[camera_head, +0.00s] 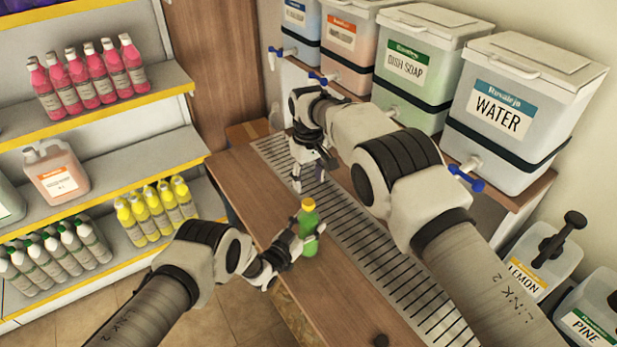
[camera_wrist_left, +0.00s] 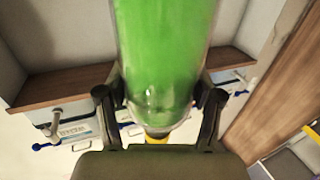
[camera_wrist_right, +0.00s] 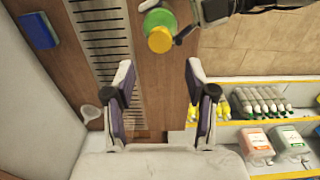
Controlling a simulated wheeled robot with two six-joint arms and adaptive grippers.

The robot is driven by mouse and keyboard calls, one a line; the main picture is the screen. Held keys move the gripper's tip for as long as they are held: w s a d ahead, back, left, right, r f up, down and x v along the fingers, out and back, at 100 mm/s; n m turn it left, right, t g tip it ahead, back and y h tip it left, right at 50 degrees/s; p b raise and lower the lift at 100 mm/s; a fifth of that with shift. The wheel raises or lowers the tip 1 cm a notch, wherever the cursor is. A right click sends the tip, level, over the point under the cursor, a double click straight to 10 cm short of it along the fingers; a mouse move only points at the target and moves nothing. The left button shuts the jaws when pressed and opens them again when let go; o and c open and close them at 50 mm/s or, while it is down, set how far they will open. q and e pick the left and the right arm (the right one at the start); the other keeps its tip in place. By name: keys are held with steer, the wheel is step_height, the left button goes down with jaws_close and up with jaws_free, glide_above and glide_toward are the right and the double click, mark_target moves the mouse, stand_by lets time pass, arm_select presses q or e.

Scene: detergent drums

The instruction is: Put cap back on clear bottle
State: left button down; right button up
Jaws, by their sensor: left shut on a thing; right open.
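The clear bottle (camera_head: 309,243) holds green liquid and stands out over the table's edge side, roughly upright. A yellow cap (camera_head: 308,204) sits at its top; I cannot tell how tightly it is seated. My left gripper (camera_head: 301,238) is shut around the bottle's body, which fills the left wrist view (camera_wrist_left: 160,60). My right gripper (camera_head: 309,183) is open and empty, behind the bottle over the drain grate. In the right wrist view the cap (camera_wrist_right: 160,39) and bottle (camera_wrist_right: 155,18) lie beyond the open fingers (camera_wrist_right: 159,80), apart from them.
A slotted drain grate (camera_head: 375,245) runs along the wooden table (camera_head: 235,175). Labelled detergent drums (camera_head: 505,115) stand behind it. Shelves of bottles (camera_head: 110,120) are at left. A blue sponge (camera_wrist_right: 38,30) and a small white cup (camera_wrist_right: 90,112) show in the right wrist view.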

mark_target(309, 202)
steer(key=shift+f, duration=0.1)
step_height(309, 202, down, 8)
steer(key=shift+r, duration=0.1)
stand_by(0.3)
jaws_close()
steer(key=shift+o, duration=0.6)
jaws_free()
